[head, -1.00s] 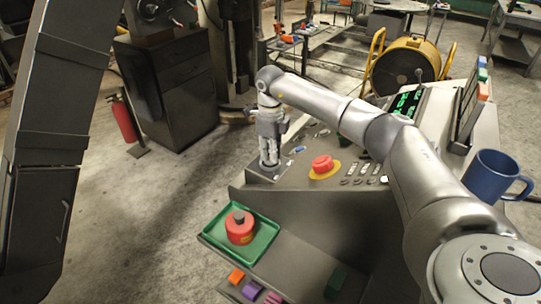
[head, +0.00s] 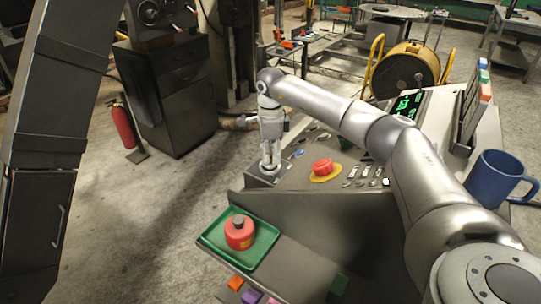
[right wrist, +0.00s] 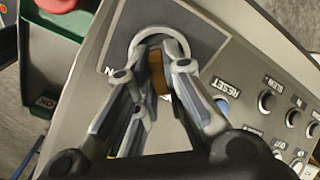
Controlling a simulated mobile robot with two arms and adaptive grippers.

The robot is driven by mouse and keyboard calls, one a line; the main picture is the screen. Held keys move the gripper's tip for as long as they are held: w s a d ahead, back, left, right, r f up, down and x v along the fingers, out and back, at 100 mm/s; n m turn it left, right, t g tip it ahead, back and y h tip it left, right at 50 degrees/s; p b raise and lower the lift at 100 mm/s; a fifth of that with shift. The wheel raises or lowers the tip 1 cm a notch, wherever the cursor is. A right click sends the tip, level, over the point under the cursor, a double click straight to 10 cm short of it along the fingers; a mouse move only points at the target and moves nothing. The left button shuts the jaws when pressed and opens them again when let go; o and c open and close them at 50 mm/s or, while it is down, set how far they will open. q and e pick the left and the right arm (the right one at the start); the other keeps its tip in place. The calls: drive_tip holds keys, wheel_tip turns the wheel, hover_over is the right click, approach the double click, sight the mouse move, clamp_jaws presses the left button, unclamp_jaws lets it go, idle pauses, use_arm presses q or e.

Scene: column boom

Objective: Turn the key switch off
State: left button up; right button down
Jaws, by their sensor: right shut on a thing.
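The key switch (right wrist: 183,45) has a round pale metal collar on a dark plate at the panel's left corner. A brown key (right wrist: 156,72) stands in it, between the fingers of my right gripper (right wrist: 161,88), which is shut on it. In the head view my right gripper (head: 269,168) points down at the near left corner of the control panel (head: 318,206); there the fingers hide the key. The marking around the switch is mostly covered, so the key's exact setting cannot be read. My left gripper is not in view.
A red stop button (head: 323,165) on a yellow base and rows of small buttons lie right of the gripper. A blue mug (head: 490,178) stands at the right. A green tray (head: 207,240) with a red container (head: 239,232) sits below the panel's front.

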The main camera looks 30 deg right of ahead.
drive_tip(key=shift+r, duration=0.1)
drive_tip(key=c, duration=1.5)
unclamp_jaws()
wheel_tip(320, 180, up, 12)
drive_tip(key=shift+f, duration=0.1)
